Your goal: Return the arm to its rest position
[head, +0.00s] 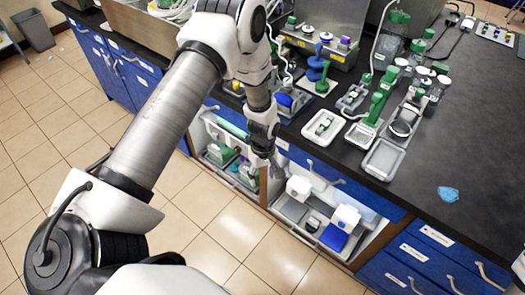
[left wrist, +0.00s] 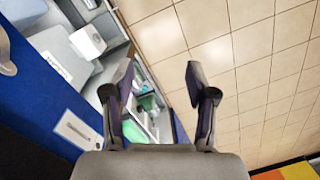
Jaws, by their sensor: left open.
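My left arm comes in from the lower left of the head view, bends at the elbow near the top and reaches down at the bench's front edge. My left gripper (head: 275,160) hangs in front of the cabinet fronts, partly blurred into the background there. In the left wrist view the left gripper (left wrist: 159,75) shows two fingers spread apart with nothing between them. Floor tiles and an open cabinet lie beyond the fingers. My right gripper is in neither view.
The dark bench (head: 465,140) holds trays, green-capped bottles and a blue cloth (head: 448,194). Below, open compartments hold a white box (head: 345,218) and green items (head: 220,153). Blue drawers (head: 425,265) line the front. The tiled floor (head: 230,225) is clear. A grey bin (head: 35,30) stands far left.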

